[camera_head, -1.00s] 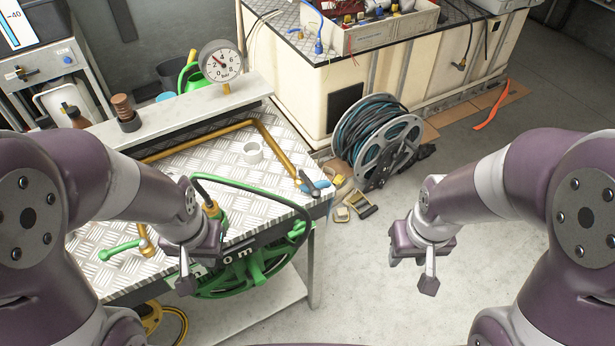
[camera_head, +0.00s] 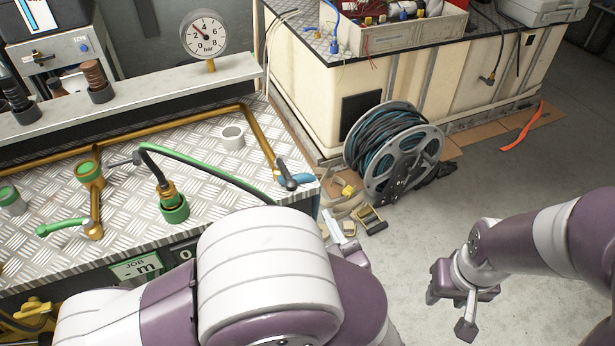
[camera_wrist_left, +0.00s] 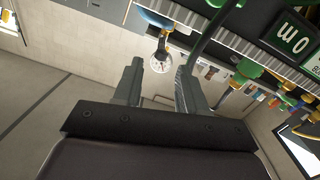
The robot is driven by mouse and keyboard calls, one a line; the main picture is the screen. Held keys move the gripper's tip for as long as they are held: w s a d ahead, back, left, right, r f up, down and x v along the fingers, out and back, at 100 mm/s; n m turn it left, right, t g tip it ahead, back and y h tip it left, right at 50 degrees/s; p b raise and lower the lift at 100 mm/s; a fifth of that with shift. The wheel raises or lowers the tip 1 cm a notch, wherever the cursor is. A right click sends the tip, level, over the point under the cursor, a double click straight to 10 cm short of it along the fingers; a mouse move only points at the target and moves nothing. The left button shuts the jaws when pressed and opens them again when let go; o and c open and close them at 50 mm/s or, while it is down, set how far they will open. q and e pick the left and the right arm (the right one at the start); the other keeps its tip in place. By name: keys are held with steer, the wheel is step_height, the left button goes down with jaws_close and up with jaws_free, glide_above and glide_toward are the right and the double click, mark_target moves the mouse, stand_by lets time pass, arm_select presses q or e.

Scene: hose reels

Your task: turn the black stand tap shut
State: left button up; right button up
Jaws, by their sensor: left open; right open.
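A tap with a black lever (camera_head: 287,178) and a blue part is at the right end of the brass pipe (camera_head: 190,119), near the bench's right corner, in the head view. The lever is tilted; how far the tap is open I cannot tell. My left gripper (camera_head: 338,230) is just off that corner, right of and nearer than the tap, partly hidden by my arm. In the left wrist view its jaws (camera_wrist_left: 159,68) are apart and empty, with a blue part (camera_wrist_left: 156,18) beyond. My right gripper (camera_head: 450,312) is open and empty over the floor at right.
A pressure gauge (camera_head: 204,36) stands on the ledge behind the bench (camera_head: 52,215). A green hose fitting (camera_head: 174,207), a green-handled tap (camera_head: 62,227) and a white ring (camera_head: 232,137) are on it. A hose reel (camera_head: 394,158) stands on the floor beyond.

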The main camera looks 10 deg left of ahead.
mark_target(290, 181)
arm_select(q)
steer(key=shift+y, duration=0.3)
steer(key=x, duration=0.8)
steer(key=r+x, duration=0.1)
steer(key=x, duration=0.3)
steer(key=shift+w+a, duration=0.2)
steer(key=shift+a, duration=0.2)
jaws_close()
